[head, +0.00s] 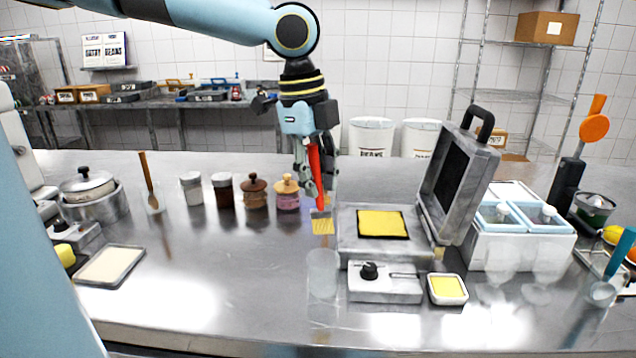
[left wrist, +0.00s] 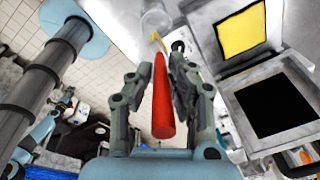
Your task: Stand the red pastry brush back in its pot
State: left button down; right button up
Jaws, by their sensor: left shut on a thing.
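The red pastry brush (head: 316,172) hangs nearly upright, slightly tilted, with its pale yellow bristles down. My left gripper (head: 313,192) is shut on its red handle. In the left wrist view the handle (left wrist: 161,100) runs between the two fingers (left wrist: 157,85). A clear, see-through pot (head: 323,274) stands on the counter in front of the press. It also shows at the top of the left wrist view (left wrist: 155,20). In the head view the bristles appear just above the pot's rim, apart from it. My right gripper is not in view.
An open press (head: 348,222) with a yellow sheet stands close right of the brush. A control box (head: 385,288) and small yellow-filled dish (head: 447,289) are right of the pot. Several jars (head: 255,192) stand behind left. The counter left of the pot is clear.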

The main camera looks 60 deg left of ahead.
aim_at(315, 234)
pick_arm(q)
jog(key=shift+f+b, duration=5.2)
jog(key=shift+f, duration=0.65)
jog(key=c, duration=1.2)
grip_release()
jog(key=shift+o, duration=0.2)
